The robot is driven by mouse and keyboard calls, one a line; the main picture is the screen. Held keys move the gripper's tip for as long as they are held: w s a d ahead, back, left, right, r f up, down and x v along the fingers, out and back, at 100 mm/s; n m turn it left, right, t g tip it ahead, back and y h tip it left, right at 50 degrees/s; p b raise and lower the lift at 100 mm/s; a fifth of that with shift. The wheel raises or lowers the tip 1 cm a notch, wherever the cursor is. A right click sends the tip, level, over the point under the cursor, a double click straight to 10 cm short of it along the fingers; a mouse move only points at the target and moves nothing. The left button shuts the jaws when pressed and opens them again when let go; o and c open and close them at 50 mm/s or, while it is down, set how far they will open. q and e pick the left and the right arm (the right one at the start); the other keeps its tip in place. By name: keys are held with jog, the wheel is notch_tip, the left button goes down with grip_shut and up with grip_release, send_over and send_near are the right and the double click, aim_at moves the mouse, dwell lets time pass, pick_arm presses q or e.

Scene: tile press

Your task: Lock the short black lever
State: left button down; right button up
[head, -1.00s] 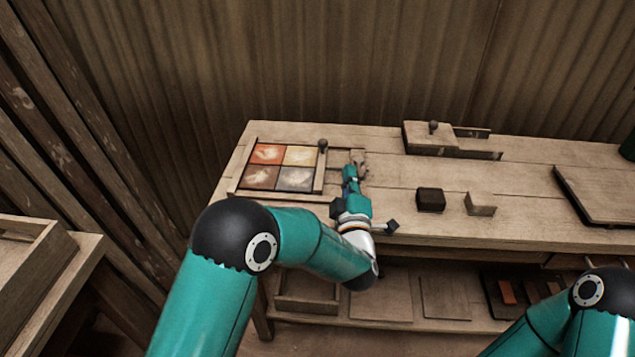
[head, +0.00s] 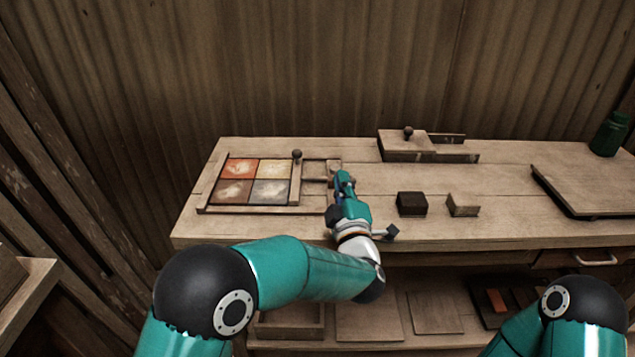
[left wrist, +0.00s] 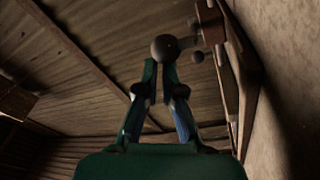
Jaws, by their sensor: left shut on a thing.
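My left gripper (head: 342,176) is at the right end of the wooden tile press (head: 263,209), just right of its small end block (head: 334,165). In the left wrist view, its fingers (left wrist: 164,66) are closed at a dark round knob (left wrist: 165,47) on a short dark stem that runs toward a wooden part. This looks like the short black lever; the gripper hides it in the head view. Four patterned tiles (head: 254,181) lie in the press, left of a bar (head: 296,180) with a dark knob (head: 297,154). My right gripper is out of view.
A dark block (head: 411,204) and a lighter wooden block (head: 463,205) stand right of my left gripper. A wooden fixture with a knob (head: 408,133) is at the back. A flat board (head: 590,190) and green bottle (head: 609,134) are at right.

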pick_arm(q)
jog(key=shift+d+f+h, duration=0.15)
jog(key=shift+d+h, duration=0.15)
jog(key=shift+d, duration=0.2)
jog(key=shift+a, duration=0.3)
jog(key=a, duration=0.1)
jog(key=a+r+b, duration=0.1)
jog(key=s+a, duration=0.1)
jog(key=shift+a+r+b, duration=0.2)
jog(key=shift+r+b, duration=0.15)
jog(key=shift+r, duration=0.05)
jog(key=s+d+f, duration=0.1)
jog(key=s+d, duration=0.3)
jog(key=s, duration=0.4)
jog(key=shift+s+d+f, duration=0.15)
jog(key=shift+d, duration=0.05)
